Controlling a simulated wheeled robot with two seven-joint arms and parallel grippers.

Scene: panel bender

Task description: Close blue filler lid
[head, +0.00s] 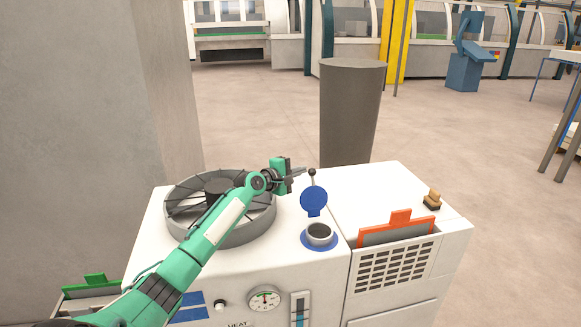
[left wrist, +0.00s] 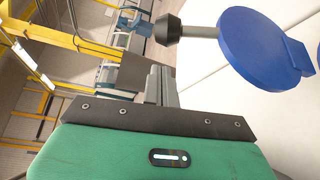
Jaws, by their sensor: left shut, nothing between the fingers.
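The blue filler lid (head: 314,200) stands open, upright behind the round filler neck (head: 319,235) with its blue collar on the white machine top. In the left wrist view the lid (left wrist: 262,48) is at upper right, with a grey rod ending in a black knob (left wrist: 167,30) beside it. My left gripper (head: 301,172) is shut and empty, behind and a little left of the lid, close to the black knob (head: 312,172). Its fingers (left wrist: 160,86) show together in the left wrist view. I cannot tell whether they touch the knob. My right gripper is not in view.
The white machine top (head: 370,190) carries a round fan grille (head: 240,232) under my left arm, an orange-red panel in a slot (head: 398,232) and a small brown-and-black knob (head: 432,199). A grey column (head: 350,115) stands behind. A gauge (head: 265,299) is on the front.

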